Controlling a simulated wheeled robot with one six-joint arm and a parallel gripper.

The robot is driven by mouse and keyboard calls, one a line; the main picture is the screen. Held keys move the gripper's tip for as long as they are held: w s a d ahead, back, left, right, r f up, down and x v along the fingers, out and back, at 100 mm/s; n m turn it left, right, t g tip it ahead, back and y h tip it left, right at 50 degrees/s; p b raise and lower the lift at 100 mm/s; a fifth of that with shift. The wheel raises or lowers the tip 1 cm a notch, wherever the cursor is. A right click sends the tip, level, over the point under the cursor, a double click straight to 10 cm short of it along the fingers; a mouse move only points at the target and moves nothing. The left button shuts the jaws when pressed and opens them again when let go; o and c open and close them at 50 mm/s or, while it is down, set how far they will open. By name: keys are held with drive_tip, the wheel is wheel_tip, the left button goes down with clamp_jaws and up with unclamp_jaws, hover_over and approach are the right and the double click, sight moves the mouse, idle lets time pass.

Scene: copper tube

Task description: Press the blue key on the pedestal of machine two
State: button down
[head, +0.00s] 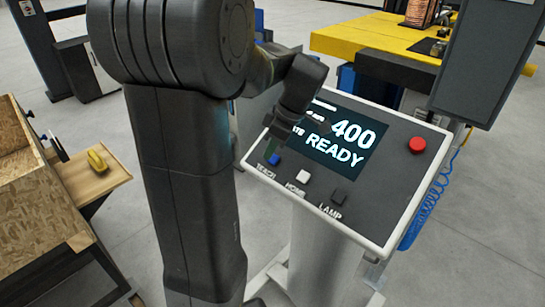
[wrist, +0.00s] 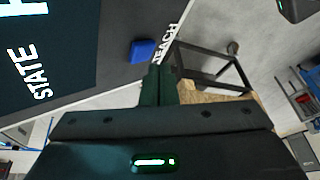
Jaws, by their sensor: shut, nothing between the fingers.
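The blue key (head: 274,159) sits at the left of the key row on the sloping pedestal panel (head: 376,220), by the label TEACH. It also shows in the wrist view (wrist: 142,50), just beyond and left of my fingertips. My gripper (head: 279,138) is shut and empty, pointing down over the panel's left part, close to the blue key. In the wrist view my closed fingers (wrist: 160,72) appear beside the key with a small gap in the picture. I cannot tell their height above the panel.
The panel also has a white HOME key (head: 303,177), a dark LAMP key (head: 340,197), a red button (head: 417,145) and a lit screen (head: 340,140) reading READY. A wooden bin (head: 30,200) stands left; a yellow-topped machine (head: 375,35) stands behind.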

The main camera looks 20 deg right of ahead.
drive_tip(key=shift+r, duration=0.1)
drive_tip(key=r, duration=0.1)
drive_tip(key=a+r+p, duration=0.1)
drive_tip(key=s+a+r+p, duration=0.1)
drive_tip(key=r, duration=0.1)
drive_tip(key=shift+a, duration=0.2)
idle(0.3)
idle(0.5)
drive_tip(key=shift+w+d+f+b, duration=0.1)
drive_tip(key=shift+d+f+b, duration=0.15)
drive_tip(key=shift+f, duration=0.25)
drive_tip(key=shift+w+d+f+b, duration=0.1)
drive_tip(key=shift+d+f+b, duration=0.15)
drive_tip(key=shift+f, duration=0.2)
drive_tip(key=shift+r+p, duration=0.3)
drive_tip(key=shift+p, duration=0.25)
drive_tip(key=shift+s+a+r+p, duration=0.2)
drive_tip(key=shift+a+r+p, duration=0.2)
drive_tip(key=shift+r, duration=0.4)
drive_tip(key=shift+s+a+r+p, duration=0.15)
drive_tip(key=shift+a+r+p, duration=0.3)
drive_tip(key=shift+r, duration=0.3)
drive_tip(key=shift+s+a+r+p, duration=0.25)
drive_tip(key=shift+a+r, duration=0.25)
drive_tip(key=shift+r, duration=0.3)
